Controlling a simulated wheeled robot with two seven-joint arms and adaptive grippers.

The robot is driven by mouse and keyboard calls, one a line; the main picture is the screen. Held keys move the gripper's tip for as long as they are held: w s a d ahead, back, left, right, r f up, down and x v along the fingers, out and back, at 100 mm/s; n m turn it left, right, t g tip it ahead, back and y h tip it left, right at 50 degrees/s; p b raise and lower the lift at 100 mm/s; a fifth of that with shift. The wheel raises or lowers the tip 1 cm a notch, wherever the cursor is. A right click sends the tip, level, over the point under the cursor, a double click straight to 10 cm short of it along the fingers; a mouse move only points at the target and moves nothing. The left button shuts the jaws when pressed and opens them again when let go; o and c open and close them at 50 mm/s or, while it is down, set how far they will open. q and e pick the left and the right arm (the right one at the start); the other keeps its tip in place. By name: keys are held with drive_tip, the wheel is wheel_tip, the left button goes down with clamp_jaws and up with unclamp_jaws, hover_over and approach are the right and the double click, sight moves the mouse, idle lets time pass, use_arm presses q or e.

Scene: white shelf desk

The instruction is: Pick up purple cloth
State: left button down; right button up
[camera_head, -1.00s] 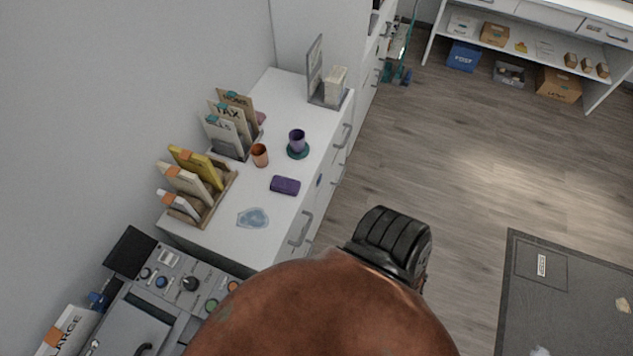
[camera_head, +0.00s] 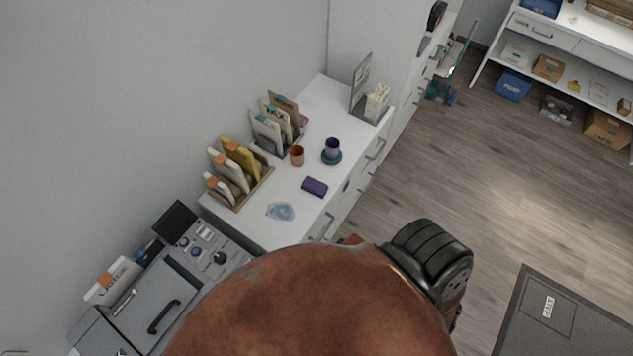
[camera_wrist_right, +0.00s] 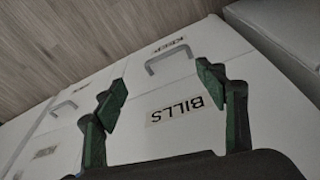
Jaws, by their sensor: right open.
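The purple cloth (camera_head: 314,187) lies as a small folded bundle on the white desk top (camera_head: 262,227), near its front edge, in the head view. My right gripper (camera_wrist_right: 163,84) shows in the right wrist view with its two green fingers apart and nothing between them. It faces white drawer fronts, one labelled BILLS (camera_wrist_right: 174,106). The cloth is not in the right wrist view. In the head view a large brown part of my own arm fills the bottom and hides both grippers.
An orange cup (camera_head: 297,156) and a purple cup (camera_head: 333,147) on a teal coaster stand behind the cloth. A light blue item (camera_head: 280,211) lies in front of it. File holders (camera_head: 238,166) line the wall side. Drawer handles (camera_head: 375,149) stick out from the front.

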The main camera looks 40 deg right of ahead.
drive_tip(key=w+r+n+p, duration=0.1)
drive_tip(key=w+r+p, duration=0.1)
drive_tip(key=w+r, duration=0.3)
drive_tip(key=w+a+r+n+t+y+p, duration=0.1)
drive_tip(key=w+r+p, duration=0.2)
drive_tip(key=r, duration=0.6)
drive_tip(key=w+r+t+p, duration=0.1)
drive_tip(key=w+r+p, duration=0.1)
drive_tip(key=w+r, duration=0.4)
drive_tip(key=shift+w+a+r+n+y, duration=0.15)
drive_tip(key=shift+r+n+y, duration=0.05)
drive_tip(key=shift+r, duration=0.15)
drive_tip(key=shift+w+a+r+n+y, duration=0.1)
drive_tip(key=shift+w+r+n+y, duration=0.1)
drive_tip(key=shift+r, duration=0.15)
drive_tip(key=w+d+r+p, duration=0.1)
drive_tip(key=w+d, duration=0.1)
drive_tip(key=shift+w+d+r+n+p, duration=0.1)
drive_tip(key=shift+w+r+n+p, duration=0.25)
drive_tip(key=shift+w+n+p, duration=0.05)
drive_tip(key=p, duration=0.2)
approach(316, 185)
drive_tip(key=shift+x, duration=4.7)
